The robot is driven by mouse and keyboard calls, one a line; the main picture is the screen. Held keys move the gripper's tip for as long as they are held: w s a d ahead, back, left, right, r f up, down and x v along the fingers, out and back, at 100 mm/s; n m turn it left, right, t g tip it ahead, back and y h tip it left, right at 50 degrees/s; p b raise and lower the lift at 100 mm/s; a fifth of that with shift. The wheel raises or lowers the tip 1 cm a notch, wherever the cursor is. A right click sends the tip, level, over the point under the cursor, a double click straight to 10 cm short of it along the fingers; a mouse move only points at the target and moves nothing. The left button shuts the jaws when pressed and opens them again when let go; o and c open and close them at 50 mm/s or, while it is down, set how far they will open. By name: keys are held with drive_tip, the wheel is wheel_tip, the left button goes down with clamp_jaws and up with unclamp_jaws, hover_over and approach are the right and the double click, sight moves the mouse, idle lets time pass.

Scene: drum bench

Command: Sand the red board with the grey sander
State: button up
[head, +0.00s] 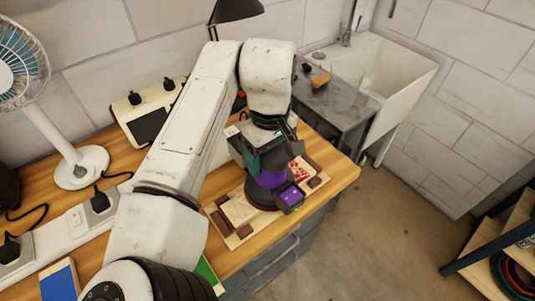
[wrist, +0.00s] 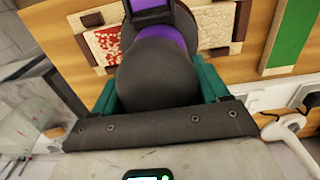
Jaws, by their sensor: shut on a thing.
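My gripper (head: 269,152) is shut on the sander (head: 268,180), which has a dark grey body, a purple band and a purple-faced end block. In the wrist view the sander (wrist: 158,78) sits between the teal fingers and hides the middle of the board. The red board (head: 299,169) lies below it on a pale wooden base with brown blocks at its ends. Red paint shows as a speckled patch at the right; the left part looks pale and bare. In the wrist view the red patch (wrist: 106,46) is left of the sander. Contact under the sander is hidden.
A green board (head: 206,271) and a blue board (head: 58,281) lie at the near left of the wooden bench (head: 338,170). A fan (head: 80,166), power sockets (head: 97,201) and a lamp (head: 236,10) stand left and behind. A sink (head: 398,62) is at the back right.

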drive_tip(key=shift+w+d+r, duration=0.15)
drive_tip(key=shift+w+d+p, duration=0.2)
drive_tip(key=shift+d+p, duration=0.1)
drive_tip(key=shift+w+d, duration=0.2)
drive_tip(key=shift+d, duration=0.1)
drive_tip(key=shift+w+d+f+p, duration=0.2)
drive_tip(key=shift+w+d+p, duration=0.3)
drive_tip(key=shift+d, duration=0.3)
drive_tip(key=shift+w+d+r+p, duration=0.1)
drive_tip(key=shift+w+d+p, duration=0.4)
drive_tip(key=shift+d, duration=0.25)
drive_tip(key=shift+w+d+p, duration=0.45)
drive_tip(key=shift+d+p, duration=0.05)
drive_tip(key=shift+d, duration=0.25)
drive_tip(key=shift+w+d, duration=0.1)
drive_tip(key=shift+d, duration=0.05)
